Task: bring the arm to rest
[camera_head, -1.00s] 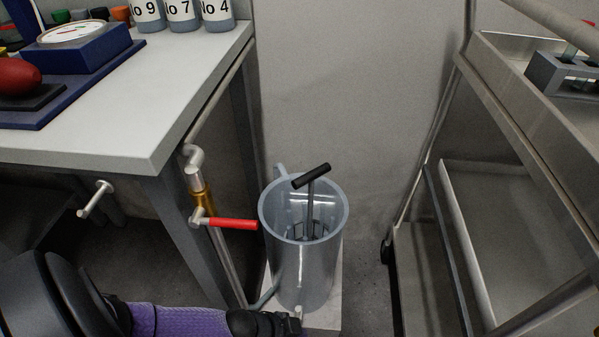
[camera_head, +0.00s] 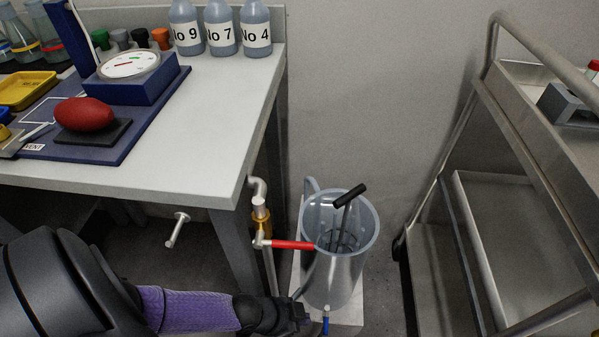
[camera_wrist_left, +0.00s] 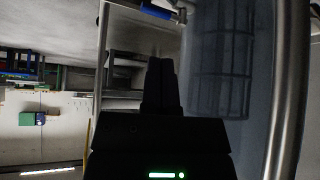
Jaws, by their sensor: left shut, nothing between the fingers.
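My left arm comes in from the lower left in the head view, with a purple sleeve section. My left gripper (camera_head: 300,316) is low, near the base of a clear bucket (camera_head: 325,265), at its left front side. In the left wrist view the gripper fingers (camera_wrist_left: 161,75) are together and empty, with the bucket wall (camera_wrist_left: 225,60) close on the right. Whether they touch it I cannot tell. A black-handled plunger (camera_head: 349,196) stands in the bucket. My right gripper is not in view.
A valve with a red lever (camera_head: 292,245) and pipe stand left of the bucket. A white bench (camera_head: 190,150) at left holds labelled bottles (camera_head: 221,28), a dial scale (camera_head: 128,66) and a red object (camera_head: 84,114). A metal cart (camera_head: 520,215) stands at right. A small blue-handled tap (camera_head: 325,322) is at the bucket's foot.

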